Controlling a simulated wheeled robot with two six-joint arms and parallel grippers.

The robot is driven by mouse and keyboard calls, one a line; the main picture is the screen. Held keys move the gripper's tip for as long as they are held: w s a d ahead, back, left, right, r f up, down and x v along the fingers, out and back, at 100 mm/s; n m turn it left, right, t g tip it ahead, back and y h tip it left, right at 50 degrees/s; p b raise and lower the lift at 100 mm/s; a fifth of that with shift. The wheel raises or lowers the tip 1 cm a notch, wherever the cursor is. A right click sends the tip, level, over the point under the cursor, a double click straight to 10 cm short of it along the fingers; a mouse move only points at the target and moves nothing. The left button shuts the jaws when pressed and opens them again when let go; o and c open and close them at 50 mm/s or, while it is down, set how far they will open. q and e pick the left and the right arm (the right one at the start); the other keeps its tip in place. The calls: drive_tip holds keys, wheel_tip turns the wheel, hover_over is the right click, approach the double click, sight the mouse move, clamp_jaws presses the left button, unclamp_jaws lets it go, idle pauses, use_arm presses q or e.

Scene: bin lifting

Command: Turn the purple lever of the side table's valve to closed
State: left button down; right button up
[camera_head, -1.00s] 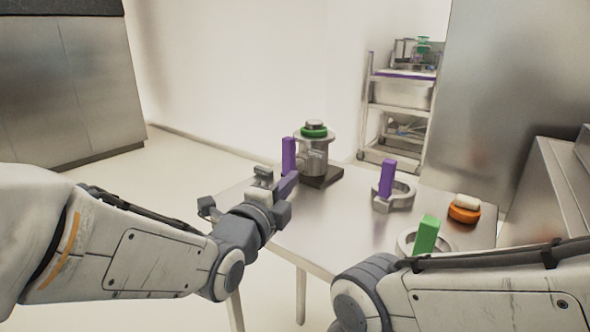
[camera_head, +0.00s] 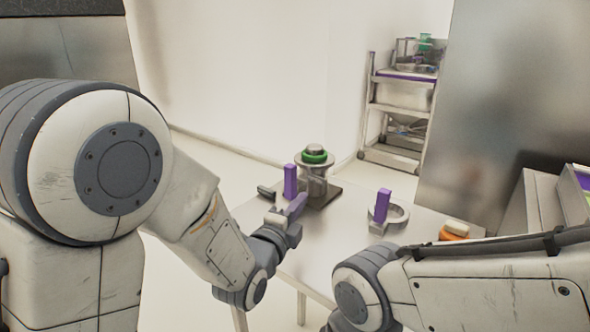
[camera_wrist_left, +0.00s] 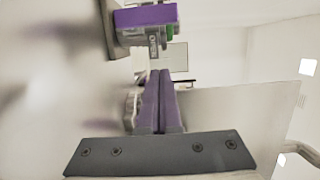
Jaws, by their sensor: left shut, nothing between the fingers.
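The valve (camera_head: 317,187) stands on the side table (camera_head: 337,232), a metal body on a dark base with a green ring on top. Its purple lever (camera_head: 290,181) stands upright at the valve's left side in the head view. In the left wrist view the purple lever (camera_wrist_left: 146,16) lies across the top, beyond the fingertips. My left gripper (camera_head: 302,199) is shut and empty, its purple fingers just in front of the lever. Its fingers (camera_wrist_left: 160,74) lie together in the wrist view. Whether they touch the lever, I cannot tell. My right gripper is out of view.
A ring fixture (camera_head: 398,214) with a second purple block (camera_head: 382,205) stands right of the valve. An orange item (camera_head: 453,232) sits near the table's right end. My right arm covers the front right. A shelf cart (camera_head: 398,108) stands behind.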

sight(296, 185)
use_arm(q)
drive_tip(key=shift+w+a+p, duration=0.2)
drive_tip(key=shift+w, duration=1.1)
drive_tip(key=shift+w+a+p, duration=0.15)
drive_tip(key=shift+w+p, duration=0.1)
drive_tip(key=shift+w, duration=1.05)
drive_tip(key=shift+w+a+p, duration=0.2)
drive_tip(key=shift+w, duration=1.1)
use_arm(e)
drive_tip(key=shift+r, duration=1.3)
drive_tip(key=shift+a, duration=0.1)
